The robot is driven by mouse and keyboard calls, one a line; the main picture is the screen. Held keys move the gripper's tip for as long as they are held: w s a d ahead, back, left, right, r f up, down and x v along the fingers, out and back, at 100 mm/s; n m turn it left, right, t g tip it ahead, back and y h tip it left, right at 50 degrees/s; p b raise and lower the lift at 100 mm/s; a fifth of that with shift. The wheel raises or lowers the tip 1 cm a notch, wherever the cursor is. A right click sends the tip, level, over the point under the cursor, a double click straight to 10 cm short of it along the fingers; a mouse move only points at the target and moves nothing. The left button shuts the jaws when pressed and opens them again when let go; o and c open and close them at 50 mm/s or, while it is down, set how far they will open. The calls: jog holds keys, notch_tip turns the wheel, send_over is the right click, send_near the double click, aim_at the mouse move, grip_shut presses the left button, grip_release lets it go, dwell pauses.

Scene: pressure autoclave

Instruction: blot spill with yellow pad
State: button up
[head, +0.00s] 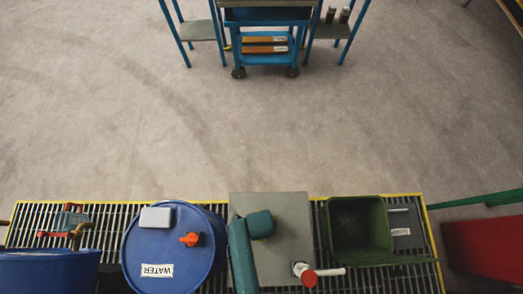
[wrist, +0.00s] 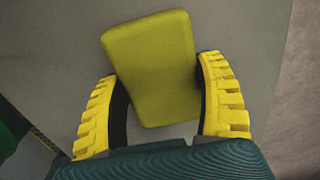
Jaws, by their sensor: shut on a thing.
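The yellow pad (wrist: 152,68) is a rounded rectangular block, seen in the wrist view between the two ridged yellow fingers of my gripper (wrist: 160,70). My gripper is shut on it, and the pad sits tilted between the fingers and sticks out past their tips. Behind the pad is a flat grey plate (wrist: 245,30), which also shows in the head view (head: 292,222) under my teal arm. My gripper and the pad are not distinguishable in the head view. I cannot make out a spill; part of the plate is hidden by the pad and my arm.
A blue drum (head: 205,260) labelled WATER stands left of the plate, with a white box (head: 155,217) on it. A green bin (head: 385,204) stands right. A red-and-white fitting (head: 309,277) is near the plate's front. A blue cart (head: 265,45) stands across open floor.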

jog(key=shift+w+f, duration=0.15)
jog(key=shift+w, duration=0.25)
dwell(0.4)
notch_tip(320, 180, up, 9)
jog(key=p, duration=0.9)
jog(key=shift+w, duration=0.1)
dwell(0.9)
